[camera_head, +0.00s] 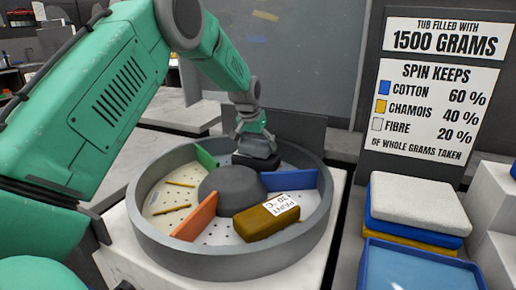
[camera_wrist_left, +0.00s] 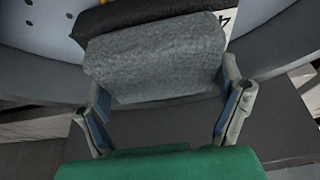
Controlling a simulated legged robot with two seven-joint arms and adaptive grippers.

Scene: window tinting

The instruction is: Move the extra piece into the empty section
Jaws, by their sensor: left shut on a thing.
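A round grey tub (camera_head: 160,245) has a domed hub (camera_head: 231,188) and three dividers: green (camera_head: 206,157), blue (camera_head: 290,180) and orange (camera_head: 196,216). My left gripper (camera_head: 257,148) reaches down at the tub's back section, between the green and blue dividers. It is shut on a dark grey piece (camera_head: 256,161). In the left wrist view, this rough grey piece (camera_wrist_left: 155,58) sits between the fingers, beside a black strip and a white label. Whether it touches the tub floor is hidden. A brown block (camera_head: 265,218) labelled PAINT lies in the front section. My right gripper is not in view.
Thin yellow strips (camera_head: 172,208) lie in the left section, whose perforated floor is otherwise bare. A sign (camera_head: 432,82) stands at the right. Below it are stacked white, blue and yellow pads (camera_head: 418,205) and a blue tray (camera_head: 420,265).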

